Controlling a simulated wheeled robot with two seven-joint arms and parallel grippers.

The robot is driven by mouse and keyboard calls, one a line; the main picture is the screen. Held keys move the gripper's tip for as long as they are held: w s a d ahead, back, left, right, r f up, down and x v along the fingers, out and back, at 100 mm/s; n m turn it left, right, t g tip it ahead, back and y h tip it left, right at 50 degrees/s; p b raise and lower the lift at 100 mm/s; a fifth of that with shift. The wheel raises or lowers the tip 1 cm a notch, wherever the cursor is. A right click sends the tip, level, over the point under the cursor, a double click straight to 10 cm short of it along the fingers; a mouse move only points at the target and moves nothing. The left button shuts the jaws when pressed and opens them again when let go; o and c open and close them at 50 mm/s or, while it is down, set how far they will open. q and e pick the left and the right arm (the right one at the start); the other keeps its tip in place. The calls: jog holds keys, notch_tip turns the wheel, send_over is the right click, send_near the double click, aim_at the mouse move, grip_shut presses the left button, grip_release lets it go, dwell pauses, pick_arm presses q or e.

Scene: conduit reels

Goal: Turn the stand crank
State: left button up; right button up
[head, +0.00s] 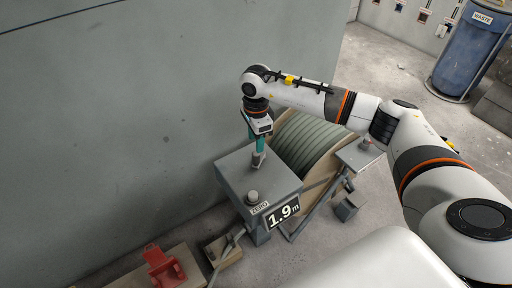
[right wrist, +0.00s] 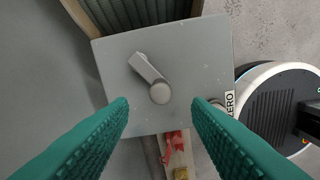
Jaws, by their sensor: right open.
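The stand crank (right wrist: 148,70) is a short grey lever with a round knob, on top of the grey counter box (head: 242,178). In the right wrist view its knob sits just beyond the gap between my fingertips, and the lever slants to the upper left. My right gripper (head: 258,146) points down over the box; its teal fingers also show in the right wrist view (right wrist: 160,112), open with nothing between them. In the head view the gripper partly hides the crank. Whether a finger touches it cannot be told. My left gripper is not in view.
A reel of grey-green conduit (head: 308,142) stands behind the box. A ZERO button (head: 252,196) sits on the box, above a display (head: 284,215) reading 1.9 m. A red clamp-like part (head: 163,265) lies at lower left. A wall (head: 130,120) rises close at left. A blue waste bin (head: 464,50) stands far right.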

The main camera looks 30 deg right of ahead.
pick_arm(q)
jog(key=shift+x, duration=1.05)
pick_arm(e)
notch_tip(320, 180, up, 4)
jog(key=shift+r, duration=0.1)
